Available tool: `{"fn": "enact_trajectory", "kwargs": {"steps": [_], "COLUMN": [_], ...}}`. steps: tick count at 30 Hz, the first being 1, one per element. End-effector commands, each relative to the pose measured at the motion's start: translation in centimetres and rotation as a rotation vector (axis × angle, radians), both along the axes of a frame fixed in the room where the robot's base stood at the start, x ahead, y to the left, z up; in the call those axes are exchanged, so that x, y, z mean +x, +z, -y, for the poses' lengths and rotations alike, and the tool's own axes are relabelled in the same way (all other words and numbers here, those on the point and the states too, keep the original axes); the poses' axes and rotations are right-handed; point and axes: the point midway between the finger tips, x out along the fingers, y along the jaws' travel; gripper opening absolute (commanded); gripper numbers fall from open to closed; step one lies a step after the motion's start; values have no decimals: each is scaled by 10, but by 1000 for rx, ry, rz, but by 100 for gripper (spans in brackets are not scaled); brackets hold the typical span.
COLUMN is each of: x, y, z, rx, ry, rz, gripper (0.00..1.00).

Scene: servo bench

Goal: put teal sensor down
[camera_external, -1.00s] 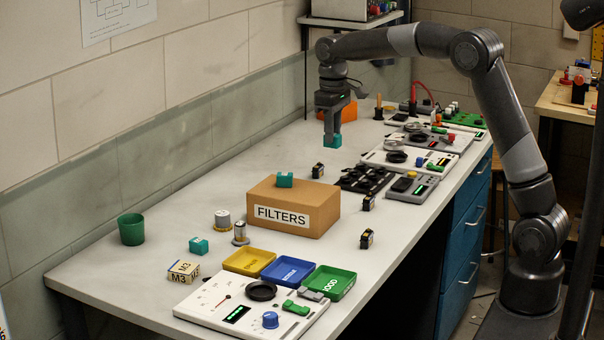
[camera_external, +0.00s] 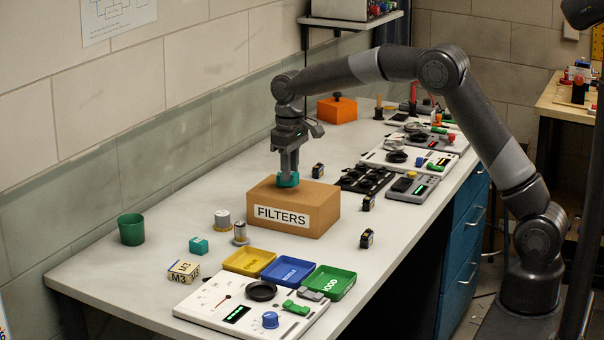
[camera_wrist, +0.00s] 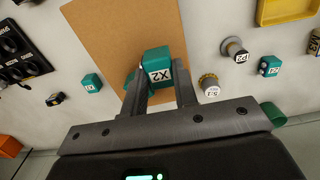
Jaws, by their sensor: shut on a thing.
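My gripper (camera_external: 288,177) is shut on a teal sensor marked X2 (camera_wrist: 158,66), above the cardboard FILTERS box (camera_external: 320,212). In the wrist view the sensor sits between the fingertips, with the box (camera_wrist: 115,30) beyond it. I cannot tell whether it touches the box top. Another teal piece (camera_wrist: 130,78) shows partly behind the left finger; the gripper hides most of it. A teal block marked X1 (camera_wrist: 92,83) lies on the bench beside the box. Another teal block (camera_external: 198,246) lies on the bench at front left.
Two metal cylinders (camera_external: 240,233) stand left of the box. Yellow (camera_external: 232,266), blue (camera_external: 270,274) and green trays (camera_external: 345,288) lie in front.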

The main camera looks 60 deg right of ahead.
Motion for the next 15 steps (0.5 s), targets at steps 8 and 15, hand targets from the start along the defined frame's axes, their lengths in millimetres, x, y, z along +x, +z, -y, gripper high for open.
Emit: {"fn": "enact_trajectory", "kwargs": {"steps": [8, 15], "x": [0, 0], "y": [-24, -27], "z": [0, 0], "rx": [0, 0], "ry": [0, 0], "rz": [-1, -1], "gripper": [4, 4]}}
